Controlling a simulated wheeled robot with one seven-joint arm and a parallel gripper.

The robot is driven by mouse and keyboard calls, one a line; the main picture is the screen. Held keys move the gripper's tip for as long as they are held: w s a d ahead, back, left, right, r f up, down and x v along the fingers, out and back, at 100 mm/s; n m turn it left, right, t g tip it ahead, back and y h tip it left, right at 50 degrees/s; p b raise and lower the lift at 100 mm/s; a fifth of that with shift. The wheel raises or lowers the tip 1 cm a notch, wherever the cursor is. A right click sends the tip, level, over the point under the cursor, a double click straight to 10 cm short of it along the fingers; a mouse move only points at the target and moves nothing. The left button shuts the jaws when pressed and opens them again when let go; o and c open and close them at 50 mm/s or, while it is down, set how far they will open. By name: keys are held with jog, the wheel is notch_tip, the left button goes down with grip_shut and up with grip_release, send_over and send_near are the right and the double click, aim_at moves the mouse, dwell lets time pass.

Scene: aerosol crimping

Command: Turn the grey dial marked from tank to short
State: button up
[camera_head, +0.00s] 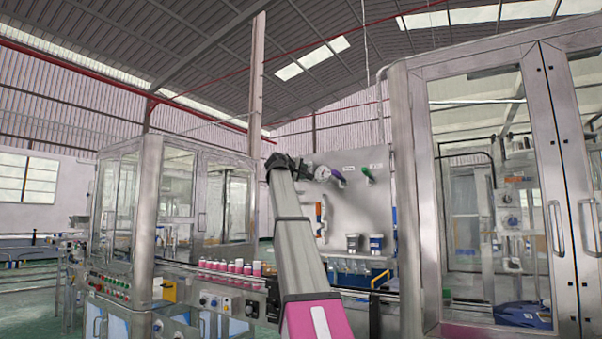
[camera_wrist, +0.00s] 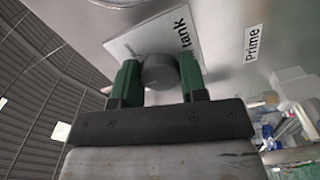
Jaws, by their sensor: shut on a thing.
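The grey dial (camera_wrist: 160,73) is on a metal panel in the wrist view, in front of a white label (camera_wrist: 184,27) that reads "tank". My gripper (camera_wrist: 159,68) has green fingers, one on each side of the dial, and is shut on it. The word "short" cannot be made out. In the head view, my arm reaches up to the left side of the light panel (camera_head: 355,205). The dial and my fingertips cannot be made out there.
A "Prime" label (camera_wrist: 254,42) is right of the dial. On the panel are a round gauge (camera_head: 322,172) and a green-handled part (camera_head: 367,173). Pink and white cans (camera_head: 230,267) stand left of my arm. A glass-doored cabinet (camera_head: 412,200) is at right.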

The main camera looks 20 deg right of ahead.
jog(key=shift+f+m, duration=0.1)
jog(key=shift+m, duration=4.2)
jog(key=o, duration=0.9)
jog(key=shift+a, duration=0.1)
jog(key=v, duration=1)
jog(key=shift+s+a, duration=0.3)
